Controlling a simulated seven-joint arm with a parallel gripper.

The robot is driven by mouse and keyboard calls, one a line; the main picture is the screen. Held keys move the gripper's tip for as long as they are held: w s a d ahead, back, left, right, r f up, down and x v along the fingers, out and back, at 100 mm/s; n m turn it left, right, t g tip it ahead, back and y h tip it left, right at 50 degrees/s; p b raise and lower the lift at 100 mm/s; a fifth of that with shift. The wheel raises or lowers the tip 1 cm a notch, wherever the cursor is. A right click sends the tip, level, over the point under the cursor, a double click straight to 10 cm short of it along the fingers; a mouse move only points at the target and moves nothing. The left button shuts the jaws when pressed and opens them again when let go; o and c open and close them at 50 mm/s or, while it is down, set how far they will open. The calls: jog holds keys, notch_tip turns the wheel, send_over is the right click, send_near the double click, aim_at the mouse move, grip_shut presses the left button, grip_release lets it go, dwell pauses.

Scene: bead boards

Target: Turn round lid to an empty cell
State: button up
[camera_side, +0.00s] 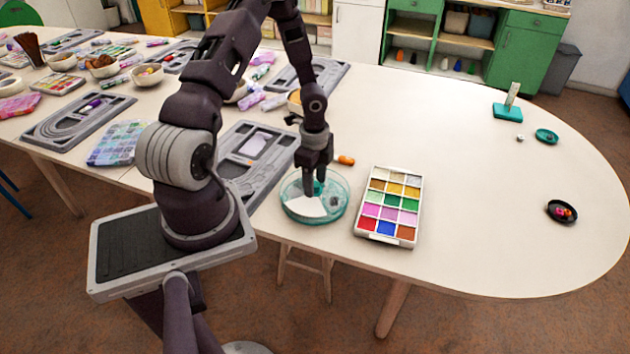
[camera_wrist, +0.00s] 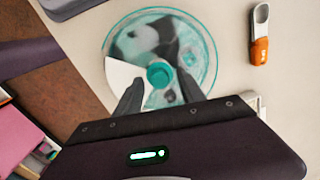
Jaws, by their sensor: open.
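The round lid (camera_wrist: 203,45) is clear teal and sits on a round dish, with a teal knob (camera_wrist: 160,74) at its centre. In the side view the lid (camera_side: 339,186) is near the table's front edge. A white wedge (camera_wrist: 119,77) shows on its left in the wrist view; I cannot tell if it is an opening or a panel. Blurred dark shapes show through the lid, their cells unclear. My gripper (camera_wrist: 159,80) is open, pointing down, with a finger on each side of the knob; contact is unclear. It also shows in the side view (camera_side: 314,187).
A bead tray (camera_side: 389,205) with coloured cells stands to the right of the dish. An orange-handled scoop (camera_wrist: 259,50) lies close by. A grey board (camera_side: 262,140) lies to the left. The table's right side is mostly clear, with a small dark bowl (camera_side: 551,207).

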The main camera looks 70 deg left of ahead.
jog(key=shift+c, duration=0.5)
grip_shut()
dwell(1.0)
